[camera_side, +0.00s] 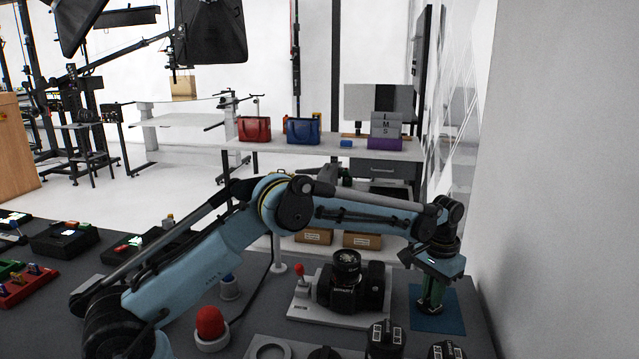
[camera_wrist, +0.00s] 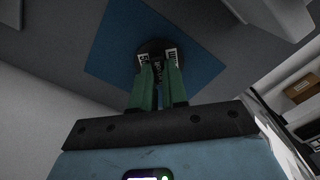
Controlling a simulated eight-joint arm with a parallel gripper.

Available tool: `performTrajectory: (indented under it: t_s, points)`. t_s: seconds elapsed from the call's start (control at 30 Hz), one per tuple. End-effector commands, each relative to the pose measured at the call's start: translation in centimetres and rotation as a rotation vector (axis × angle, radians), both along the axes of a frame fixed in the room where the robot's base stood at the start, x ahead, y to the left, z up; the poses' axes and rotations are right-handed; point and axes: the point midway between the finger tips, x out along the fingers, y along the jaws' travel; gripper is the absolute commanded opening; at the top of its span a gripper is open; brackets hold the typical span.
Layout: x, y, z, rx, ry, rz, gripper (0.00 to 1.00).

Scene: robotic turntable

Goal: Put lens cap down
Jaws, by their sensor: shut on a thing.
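My gripper (camera_side: 430,305) points down over the blue mat (camera_side: 452,322) at the right side of the dark table. In the wrist view, the green fingers of my gripper (camera_wrist: 159,66) are shut on the round black lens cap (camera_wrist: 146,47), which has white markings beside the fingertips. The cap is over the blue mat (camera_wrist: 108,46) in that view. I cannot tell whether it touches the mat. In the side view the cap is too small and dark to make out clearly.
A black camera (camera_side: 345,292) with its lens facing up stands on a grey base left of the mat. Black lenses (camera_side: 385,341) stand at the front edge. A red button (camera_side: 209,323) is further left. A white wall (camera_side: 560,180) rises close on the right.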

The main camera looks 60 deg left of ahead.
Motion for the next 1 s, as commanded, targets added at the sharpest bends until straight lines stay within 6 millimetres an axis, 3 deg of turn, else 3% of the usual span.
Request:
performTrajectory:
  t_s: [0.03, 0.07, 0.23, 0.63, 1.0]
  points:
    - [0.0, 0.0, -0.2, 0.000, 0.000, 0.000, 0.00]
    - [0.0, 0.0, -0.2, 0.000, 0.000, 0.000, 0.15]
    - [0.0, 0.0, -0.2, 0.000, 0.000, 0.000, 0.39]
    - [0.0, 0.0, 0.8, 0.000, 0.000, 0.000, 0.39]
    - [0.0, 0.0, 7.9, 0.000, 0.000, 0.000, 0.39]
